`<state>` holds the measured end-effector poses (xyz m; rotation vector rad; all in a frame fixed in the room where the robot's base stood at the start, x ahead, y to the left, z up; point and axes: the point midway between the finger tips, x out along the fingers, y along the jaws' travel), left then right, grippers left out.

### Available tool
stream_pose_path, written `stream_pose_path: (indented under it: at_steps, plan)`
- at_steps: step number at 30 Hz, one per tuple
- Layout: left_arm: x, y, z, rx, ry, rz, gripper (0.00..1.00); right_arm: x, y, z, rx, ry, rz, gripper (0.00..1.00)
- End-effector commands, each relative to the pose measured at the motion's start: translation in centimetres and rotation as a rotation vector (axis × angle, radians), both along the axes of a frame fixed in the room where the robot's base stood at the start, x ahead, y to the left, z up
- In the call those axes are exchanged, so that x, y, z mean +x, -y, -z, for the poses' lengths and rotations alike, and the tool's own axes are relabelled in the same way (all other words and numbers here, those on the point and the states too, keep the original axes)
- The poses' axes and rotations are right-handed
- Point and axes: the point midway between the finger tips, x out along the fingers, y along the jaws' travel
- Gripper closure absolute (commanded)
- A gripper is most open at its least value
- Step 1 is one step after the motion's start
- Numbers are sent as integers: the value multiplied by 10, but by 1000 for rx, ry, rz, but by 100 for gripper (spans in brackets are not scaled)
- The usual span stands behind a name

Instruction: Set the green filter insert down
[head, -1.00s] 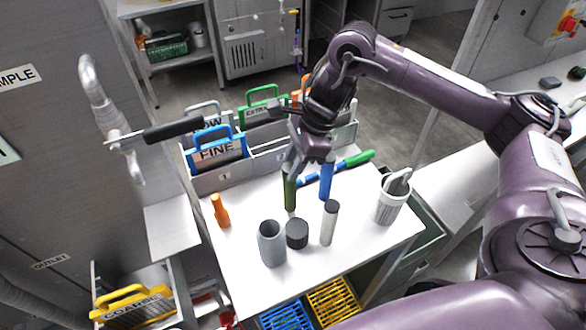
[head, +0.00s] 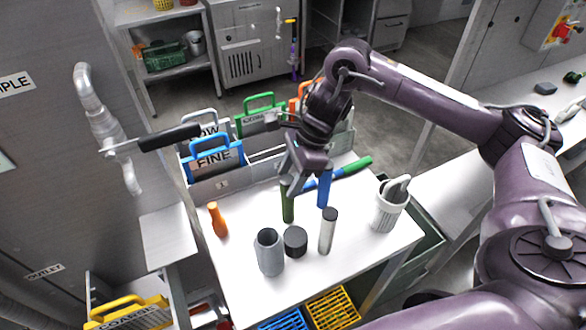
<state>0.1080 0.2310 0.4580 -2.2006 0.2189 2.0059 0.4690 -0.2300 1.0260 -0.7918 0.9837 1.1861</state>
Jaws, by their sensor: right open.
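The green filter insert (head: 288,206), a slim dark green cylinder, stands upright on the white tabletop (head: 245,290). My right gripper (head: 298,182) is open, with its fingers at the upper end of the green insert and partly hiding it. I cannot tell whether a finger still touches it. A blue cylinder (head: 324,192) stands just to the right. My left gripper is not in view.
A grey cup (head: 269,255), a black cap (head: 295,241) and a grey cylinder (head: 328,232) stand in front. An orange bottle (head: 217,219) is left, a white tub (head: 388,212) right. Behind is a rack (head: 208,190) with handled panels, including a blue FINE one (head: 214,158).

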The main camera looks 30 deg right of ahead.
Motion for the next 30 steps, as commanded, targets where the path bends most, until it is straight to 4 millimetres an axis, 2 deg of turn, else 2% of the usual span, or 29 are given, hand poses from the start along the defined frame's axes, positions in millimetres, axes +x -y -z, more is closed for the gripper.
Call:
stream_pose_path:
  at_steps: [5, 15, 19, 24, 30]
  plan:
    - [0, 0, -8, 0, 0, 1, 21, 0, 6, -18, -2, 5, 1, 50]
    - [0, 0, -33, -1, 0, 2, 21, -5, 31, -82, -3, 6, 3, 50]
    - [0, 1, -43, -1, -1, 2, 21, -7, 38, -101, -3, 4, 2, 50]
    - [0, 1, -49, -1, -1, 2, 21, -9, 43, -113, -3, 3, 0, 50]
    - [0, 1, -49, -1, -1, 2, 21, -10, 45, -114, -1, 0, 0, 50]
